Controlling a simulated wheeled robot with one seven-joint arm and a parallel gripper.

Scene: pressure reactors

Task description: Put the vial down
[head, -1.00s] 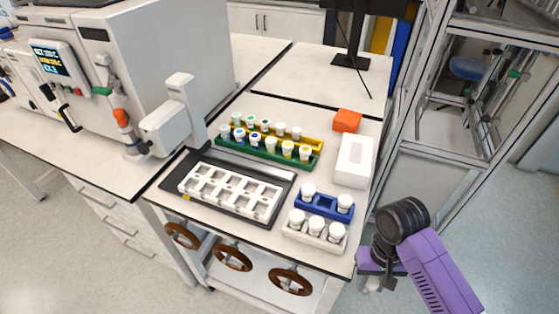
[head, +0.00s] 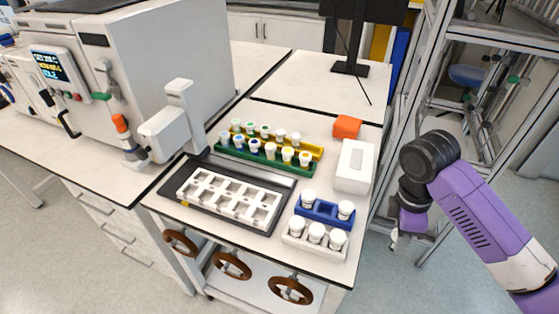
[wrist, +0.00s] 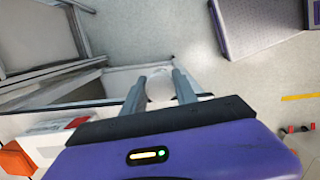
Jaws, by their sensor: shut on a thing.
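My gripper (wrist: 160,88) is shut on a vial, whose pale round top (wrist: 159,90) shows between the two fingers in the wrist view. In the head view my gripper (head: 397,238) hangs beyond the right edge of the bench, beside the racks, and the vial is too small there to make out clearly. A blue rack (head: 325,214) holds two white-capped vials with a gap between them. A white rack (head: 312,250) in front of it holds three white-capped vials. A green rack (head: 262,160) and a yellow rack (head: 312,149) behind hold several vials with coloured and white caps.
A black tray (head: 188,176) with an empty white multi-slot holder (head: 228,199) lies left of the blue rack. A large instrument (head: 165,60) stands left. A metal frame rises right.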

